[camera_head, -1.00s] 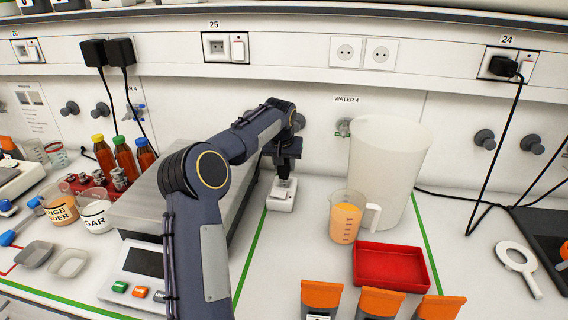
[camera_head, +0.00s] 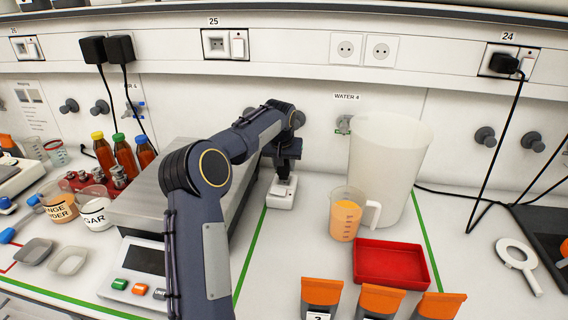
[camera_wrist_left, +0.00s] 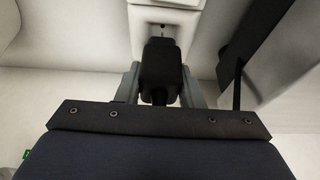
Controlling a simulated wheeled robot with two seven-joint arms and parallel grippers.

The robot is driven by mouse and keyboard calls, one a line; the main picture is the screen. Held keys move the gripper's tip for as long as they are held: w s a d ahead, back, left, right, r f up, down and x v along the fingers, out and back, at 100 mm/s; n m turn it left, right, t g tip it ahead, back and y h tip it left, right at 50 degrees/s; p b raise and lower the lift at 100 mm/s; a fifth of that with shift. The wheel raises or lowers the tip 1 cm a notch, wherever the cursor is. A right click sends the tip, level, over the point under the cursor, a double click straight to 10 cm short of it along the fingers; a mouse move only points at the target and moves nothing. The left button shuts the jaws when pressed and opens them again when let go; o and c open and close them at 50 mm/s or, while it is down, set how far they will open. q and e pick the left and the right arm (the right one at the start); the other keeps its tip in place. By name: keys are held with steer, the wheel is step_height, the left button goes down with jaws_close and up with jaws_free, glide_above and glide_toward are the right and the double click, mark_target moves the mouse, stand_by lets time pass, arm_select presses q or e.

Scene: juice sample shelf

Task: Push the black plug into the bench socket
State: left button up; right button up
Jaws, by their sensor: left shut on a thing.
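My left gripper (camera_head: 285,174) points down over the bench socket (camera_head: 281,201), a small white box on the bench beside the grey scale. In the left wrist view the gripper (camera_wrist_left: 160,85) is shut on the black plug (camera_wrist_left: 162,70), with a grey finger on each side of it. The plug's front end is at the near end of the white socket (camera_wrist_left: 165,17), where a small dark hole shows. I cannot tell whether any pins are in the socket. In the head view the plug is mostly hidden by the gripper. My right gripper is not in view.
A tall white container (camera_head: 388,165), an orange juice beaker (camera_head: 345,222) and a red tray (camera_head: 390,264) stand right of the socket. The grey scale (camera_head: 165,190) is close on the left. Orange-topped pouches (camera_head: 380,300) are in front. Wall socket 24 (camera_head: 508,62) holds another black plug.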

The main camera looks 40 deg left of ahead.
mark_target(284, 172)
arm_select(q)
steer(key=shift+f+b, duration=0.5)
steer(key=shift+f, duration=1.15)
stand_by(1.5)
steer(key=o, duration=1.2)
steer(key=shift+o, duration=0.2)
steer(key=shift+r, duration=0.1)
steer(key=v, duration=0.7)
steer(key=shift+r, duration=0.3)
steer(key=shift+s+d+f, duration=0.1)
steer(key=shift+s, duration=0.05)
